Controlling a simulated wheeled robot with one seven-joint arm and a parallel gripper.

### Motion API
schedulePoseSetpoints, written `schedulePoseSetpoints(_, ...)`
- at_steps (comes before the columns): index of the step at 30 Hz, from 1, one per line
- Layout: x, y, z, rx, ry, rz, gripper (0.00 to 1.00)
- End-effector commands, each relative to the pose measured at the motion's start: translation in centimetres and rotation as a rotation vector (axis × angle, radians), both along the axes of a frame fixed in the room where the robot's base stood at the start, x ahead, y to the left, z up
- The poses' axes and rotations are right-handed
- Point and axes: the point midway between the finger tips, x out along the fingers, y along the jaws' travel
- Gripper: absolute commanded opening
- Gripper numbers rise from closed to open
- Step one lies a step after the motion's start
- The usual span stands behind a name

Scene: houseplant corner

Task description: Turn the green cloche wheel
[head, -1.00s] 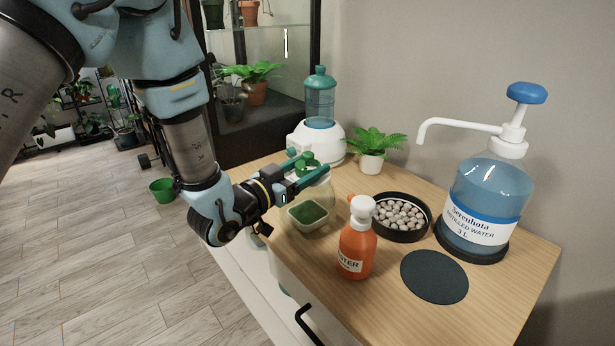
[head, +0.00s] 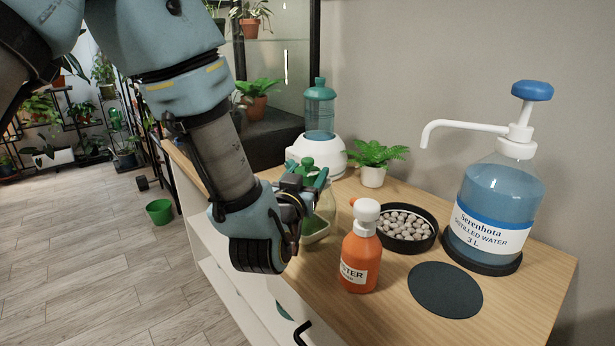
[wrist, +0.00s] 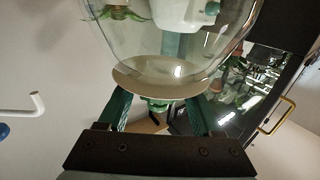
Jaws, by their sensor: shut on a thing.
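The green cloche wheel (head: 307,163) sits on top of the clear glass cloche (head: 326,203) near the cabinet's left edge. The wrist view is upside down and shows the cloche's glass (wrist: 180,50) with a cream lid (wrist: 160,80) and the green wheel (wrist: 156,105) beyond it. My gripper (head: 312,178) is at the wheel, its teal fingers on either side. In the wrist view my gripper (wrist: 157,112) is shut on the wheel, though the contact itself is partly hidden.
Behind are a white-and-teal dispenser (head: 320,115) and a small fern (head: 373,174). A dark round mat (head: 445,290) lies bare.

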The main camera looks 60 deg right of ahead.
Motion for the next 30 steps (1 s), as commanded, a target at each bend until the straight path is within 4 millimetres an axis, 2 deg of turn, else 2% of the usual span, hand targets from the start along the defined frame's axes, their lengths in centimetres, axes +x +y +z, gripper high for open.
schedulePoseSetpoints(7, 0.0, 0.0, 0.0, -0.001, 0.0, 0.0, 0.1)
schedulePoseSetpoints(8, 0.0, 0.0, 0.0, -0.001, 0.0, 0.0, 0.68)
schedulePoseSetpoints(15, 0.0, 0.0, 0.0, -0.001, 0.0, -0.001, 0.95)
schedulePoseSetpoints(25, -0.1, 0.3, 0.0, 0.0, 0.0, -0.001, 0.96)
schedulePoseSetpoints(30, -0.8, 2.3, -0.1, 0.0, 0.0, -0.003, 0.96)
